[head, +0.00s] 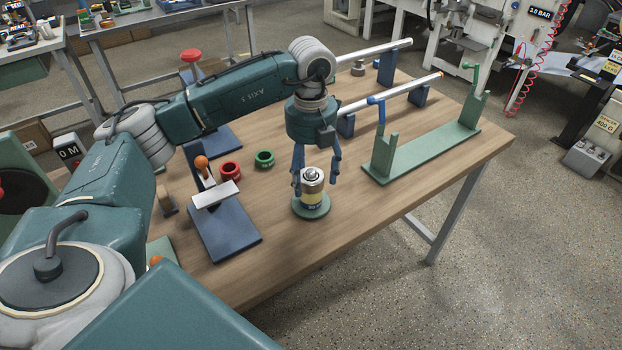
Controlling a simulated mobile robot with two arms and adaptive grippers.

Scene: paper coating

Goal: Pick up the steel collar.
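The steel collar (312,188) is a shiny metal cylinder with a yellow band and a small label. It sits upright on a round green base (311,210) near the table's front edge, with a metal tip showing at its top. My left gripper (316,181) points straight down at it. Its two blue fingers are apart, one to each side of the collar's upper part or slightly behind it. I cannot tell whether they touch it. My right gripper is not in view.
A red ring (230,171) and a green ring (264,158) lie left of the collar. A blue stand with an orange-knobbed lever (224,233) is at left. A green cradle (424,153) and metal rods on blue supports (390,93) stand to the right. Wooden tabletop (350,215) is clear in front.

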